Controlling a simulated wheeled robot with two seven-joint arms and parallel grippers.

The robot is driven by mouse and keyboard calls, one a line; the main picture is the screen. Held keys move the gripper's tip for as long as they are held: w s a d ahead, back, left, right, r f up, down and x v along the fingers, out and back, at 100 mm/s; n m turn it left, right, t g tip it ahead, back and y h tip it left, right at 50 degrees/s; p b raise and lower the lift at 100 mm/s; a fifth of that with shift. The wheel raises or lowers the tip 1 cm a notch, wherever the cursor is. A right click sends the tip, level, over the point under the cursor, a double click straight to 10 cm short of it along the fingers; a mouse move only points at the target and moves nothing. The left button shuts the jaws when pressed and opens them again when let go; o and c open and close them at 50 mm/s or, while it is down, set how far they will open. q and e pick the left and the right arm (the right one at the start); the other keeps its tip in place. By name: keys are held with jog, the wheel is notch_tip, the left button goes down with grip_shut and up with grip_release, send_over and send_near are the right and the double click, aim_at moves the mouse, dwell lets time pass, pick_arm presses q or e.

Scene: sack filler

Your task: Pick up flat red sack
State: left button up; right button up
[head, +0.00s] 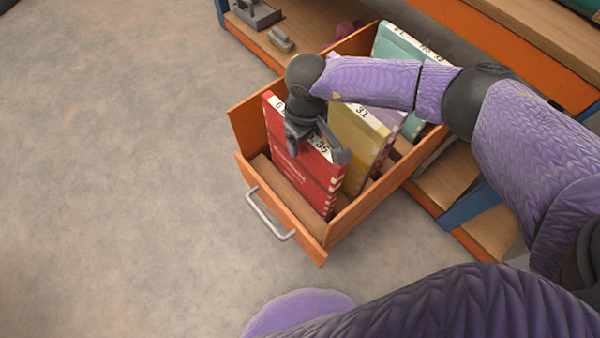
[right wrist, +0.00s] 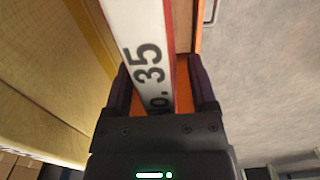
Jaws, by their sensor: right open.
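The flat red sack (head: 305,178) stands upright at the front of the open drawer, with a white top edge marked 35. In the right wrist view its white top edge (right wrist: 146,50) runs between the two dark fingers. My right gripper (head: 318,150) is over the top of this sack, open, with one finger on each side of it. The right wrist view shows the gripper (right wrist: 160,90) with a gap visible beside the sack. My left gripper is not in view.
The orange drawer (head: 243,125) has a metal handle (head: 268,215) at its front. A yellow sack (head: 358,140) stands behind the red one, and a teal sack (head: 395,48) stands farther back. An orange and wood shelf unit (head: 530,40) lies behind. Floor at left is clear.

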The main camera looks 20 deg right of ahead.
grip_shut()
dwell(1.0)
dwell(0.4)
